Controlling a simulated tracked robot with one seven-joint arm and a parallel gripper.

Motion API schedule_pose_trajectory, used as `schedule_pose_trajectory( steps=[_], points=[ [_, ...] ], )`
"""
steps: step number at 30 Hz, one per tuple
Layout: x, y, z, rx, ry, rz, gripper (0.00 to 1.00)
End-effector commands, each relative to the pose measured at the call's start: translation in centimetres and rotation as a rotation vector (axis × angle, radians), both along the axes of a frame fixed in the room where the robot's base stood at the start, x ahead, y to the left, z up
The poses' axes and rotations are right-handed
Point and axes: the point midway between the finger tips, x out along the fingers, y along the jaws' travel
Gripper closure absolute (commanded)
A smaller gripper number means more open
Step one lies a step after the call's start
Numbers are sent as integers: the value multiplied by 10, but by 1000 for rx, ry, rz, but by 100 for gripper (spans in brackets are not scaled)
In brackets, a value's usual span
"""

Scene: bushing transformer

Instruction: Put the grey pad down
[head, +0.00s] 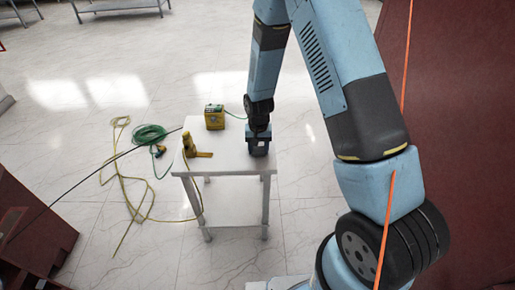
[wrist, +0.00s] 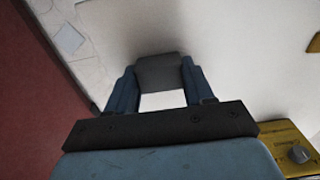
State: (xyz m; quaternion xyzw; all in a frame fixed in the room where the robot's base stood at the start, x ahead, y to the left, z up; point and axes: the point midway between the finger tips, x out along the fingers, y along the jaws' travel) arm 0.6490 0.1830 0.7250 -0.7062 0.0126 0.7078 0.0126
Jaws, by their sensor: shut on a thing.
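The grey pad (wrist: 158,70) is a dark grey block between the two blue fingers of my gripper (wrist: 160,88) in the wrist view. The fingers are shut on its sides. In the head view my gripper (head: 258,148) points down over the right part of the white table (head: 228,163). The pad is hard to tell from the gripper there. A white surface shows beyond and beneath the pad in the wrist view. I cannot tell whether the pad touches the tabletop.
A yellow box instrument (head: 214,117) stands at the table's back, and its knob side shows in the wrist view (wrist: 283,142). A yellow tool (head: 195,147) lies at the left. Green and yellow cables (head: 150,135) lie on the floor. A dark red wall (head: 450,100) stands at the right.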

Motion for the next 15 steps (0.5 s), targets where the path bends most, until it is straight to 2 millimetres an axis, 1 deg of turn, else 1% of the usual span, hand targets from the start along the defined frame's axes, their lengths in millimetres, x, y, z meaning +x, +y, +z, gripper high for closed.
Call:
schedule_pose_trajectory(
  steps=[7,8,15],
  points=[
    [0,0,-1,0,0,0,76],
    [0,0,-1,0,0,1,46],
    [0,0,-1,0,0,1,23]
  ],
)
